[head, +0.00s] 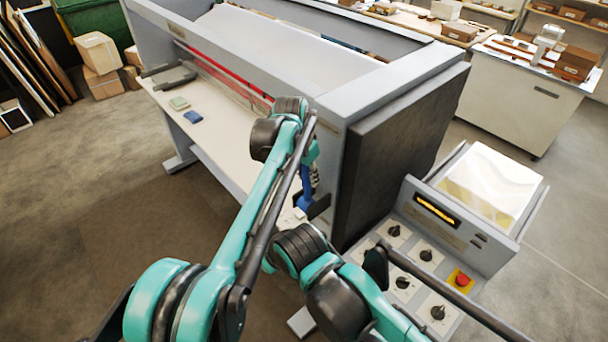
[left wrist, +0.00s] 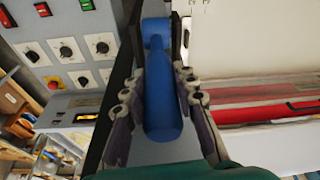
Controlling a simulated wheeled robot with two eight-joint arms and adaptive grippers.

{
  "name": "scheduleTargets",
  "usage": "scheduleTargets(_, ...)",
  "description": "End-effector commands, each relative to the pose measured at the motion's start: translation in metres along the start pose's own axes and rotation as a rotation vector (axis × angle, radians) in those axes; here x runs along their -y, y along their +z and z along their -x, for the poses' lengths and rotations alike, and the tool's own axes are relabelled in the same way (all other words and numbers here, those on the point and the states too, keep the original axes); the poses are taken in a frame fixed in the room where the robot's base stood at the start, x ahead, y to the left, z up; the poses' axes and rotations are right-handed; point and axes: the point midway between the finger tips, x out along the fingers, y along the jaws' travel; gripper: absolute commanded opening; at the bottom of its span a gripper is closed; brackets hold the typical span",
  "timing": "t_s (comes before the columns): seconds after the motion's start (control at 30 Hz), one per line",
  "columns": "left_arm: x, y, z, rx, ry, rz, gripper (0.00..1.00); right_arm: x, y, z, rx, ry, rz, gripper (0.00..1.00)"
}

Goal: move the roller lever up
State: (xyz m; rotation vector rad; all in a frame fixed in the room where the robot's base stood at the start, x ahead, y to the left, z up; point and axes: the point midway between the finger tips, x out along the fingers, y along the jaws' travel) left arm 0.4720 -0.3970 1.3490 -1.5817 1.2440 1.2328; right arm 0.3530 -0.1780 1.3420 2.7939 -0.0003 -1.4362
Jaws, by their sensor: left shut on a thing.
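The roller lever is a blue rounded handle. In the left wrist view the lever (left wrist: 163,105) runs down the middle from a blue pivot end near the top. My left gripper (left wrist: 158,42) has one dark finger on each side of it and is shut on it. In the head view the lever (head: 304,200) shows as a small blue piece at the laminator's near right end, low beside the dark side panel. My left gripper (head: 313,178) is there too, mostly hidden behind my arm. I do not see my right gripper.
The laminator (head: 405,75) has a dark side panel. A control box (head: 410,255) with knobs and a red button (head: 462,280) stands to the right of the lever. A blue block (head: 193,117) and a pale block (head: 179,103) lie on the laminator's front shelf.

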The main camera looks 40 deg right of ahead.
Motion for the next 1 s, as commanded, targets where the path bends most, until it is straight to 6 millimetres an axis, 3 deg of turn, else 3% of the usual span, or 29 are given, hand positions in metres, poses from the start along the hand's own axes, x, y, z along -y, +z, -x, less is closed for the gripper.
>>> scheduleTargets(0.47, -0.001, -0.002, -0.002, 0.013, -0.001, -0.002, 0.00, 0.000, -0.001, 0.001, 0.000, 0.000, 0.000, 0.00)
scheduleTargets(0.5, -0.001, -0.002, -0.002, 0.013, -0.001, -0.002, 0.35, 0.000, -0.001, 0.001, 0.000, 0.000, 0.000, 0.00)
scheduleTargets(0.57, -0.001, -0.002, -0.002, 0.013, -0.001, -0.002, 0.49, 0.000, -0.001, 0.001, 0.000, 0.000, 0.000, 0.00)
scheduleTargets(0.87, -0.001, -0.001, 0.000, 0.013, -0.001, -0.001, 0.49, 0.000, -0.001, 0.001, 0.000, 0.000, 0.000, 0.00)
scheduleTargets(1.0, -0.001, -0.002, 0.012, 0.013, -0.001, -0.001, 0.49, 0.000, -0.001, 0.001, 0.000, 0.000, 0.000, 0.00)
